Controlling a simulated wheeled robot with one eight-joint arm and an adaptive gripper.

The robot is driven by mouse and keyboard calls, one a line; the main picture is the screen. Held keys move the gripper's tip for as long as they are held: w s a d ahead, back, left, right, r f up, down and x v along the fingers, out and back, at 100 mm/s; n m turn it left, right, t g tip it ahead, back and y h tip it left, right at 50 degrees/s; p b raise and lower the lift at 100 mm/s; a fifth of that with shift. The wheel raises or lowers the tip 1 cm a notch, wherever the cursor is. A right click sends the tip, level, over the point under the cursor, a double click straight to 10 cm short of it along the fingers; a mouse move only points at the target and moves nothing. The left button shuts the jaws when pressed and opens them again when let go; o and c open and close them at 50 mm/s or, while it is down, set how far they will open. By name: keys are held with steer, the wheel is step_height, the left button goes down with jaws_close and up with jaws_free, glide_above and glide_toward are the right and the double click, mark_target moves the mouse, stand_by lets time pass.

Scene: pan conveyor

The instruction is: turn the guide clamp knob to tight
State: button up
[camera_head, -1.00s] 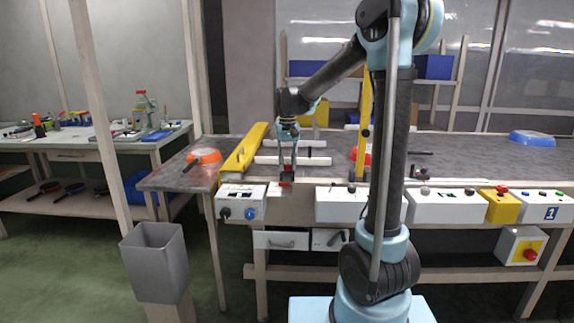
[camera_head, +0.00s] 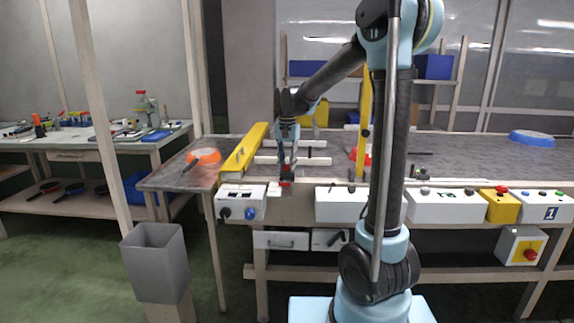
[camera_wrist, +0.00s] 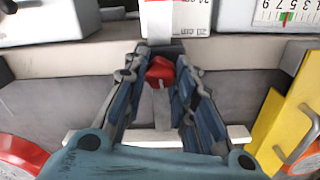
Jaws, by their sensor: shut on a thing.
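A white scale strip marked "20 cm" (camera_wrist: 188,18) lies just beyond the knob. I cannot read a tight mark.
A yellow guide bar (camera_head: 243,150) stands left of my gripper. A white box (camera_head: 240,200) with black and blue knobs is close by at left. A blue pan (camera_head: 532,138) is at the far right.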

mark_target(288, 165)
steer(key=shift+w+r, duration=0.1)
steer(key=shift+w, duration=0.05)
steer(key=o, duration=1.1)
step_height(288, 165, up, 12)
steer(key=shift+f, duration=0.1)
